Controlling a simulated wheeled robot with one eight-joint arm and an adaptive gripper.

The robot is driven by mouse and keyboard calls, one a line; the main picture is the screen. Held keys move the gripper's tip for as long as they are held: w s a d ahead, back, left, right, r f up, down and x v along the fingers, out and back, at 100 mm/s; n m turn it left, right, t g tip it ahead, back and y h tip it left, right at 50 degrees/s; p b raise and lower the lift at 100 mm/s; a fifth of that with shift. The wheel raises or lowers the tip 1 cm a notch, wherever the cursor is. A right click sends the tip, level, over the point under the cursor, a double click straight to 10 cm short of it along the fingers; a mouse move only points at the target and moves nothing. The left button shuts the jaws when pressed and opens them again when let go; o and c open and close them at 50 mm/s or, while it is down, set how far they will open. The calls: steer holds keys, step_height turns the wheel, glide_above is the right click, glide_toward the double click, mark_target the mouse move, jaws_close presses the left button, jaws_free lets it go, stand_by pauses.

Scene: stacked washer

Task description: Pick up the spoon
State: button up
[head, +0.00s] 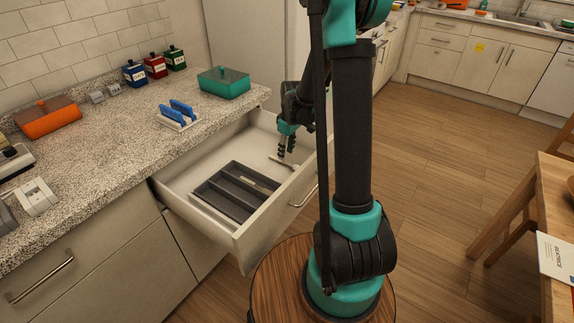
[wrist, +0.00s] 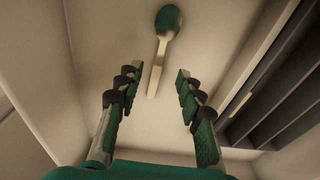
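The spoon (wrist: 167,26) lies flat on the floor of the open drawer (head: 187,177). In the wrist view its dark green bowl is at the top and its pale handle points down toward my gripper (wrist: 155,88). My gripper is open and empty, with one finger on each side of the line of the handle. The handle's end shows between the fingertips, which do not appear to touch it. In the head view my gripper (head: 287,147) is down inside the drawer's far part, with the spoon small and partly hidden there.
A dark cutlery tray (head: 238,191) fills the drawer's near part; it is on the right in the wrist view (wrist: 283,95). The drawer walls surround my gripper. A teal box (head: 224,82) and a blue-and-white item (head: 178,115) stand on the counter above.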

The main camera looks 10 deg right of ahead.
mark_target(285, 162)
steer(key=shift+w+a+f, duration=0.1)
steer(key=shift+w+f, duration=0.05)
steer(key=shift+f, duration=0.95)
steer(key=shift+w+f, duration=0.1)
steer(key=shift+f, duration=1)
steer(key=shift+c, duration=0.2)
jaws_close()
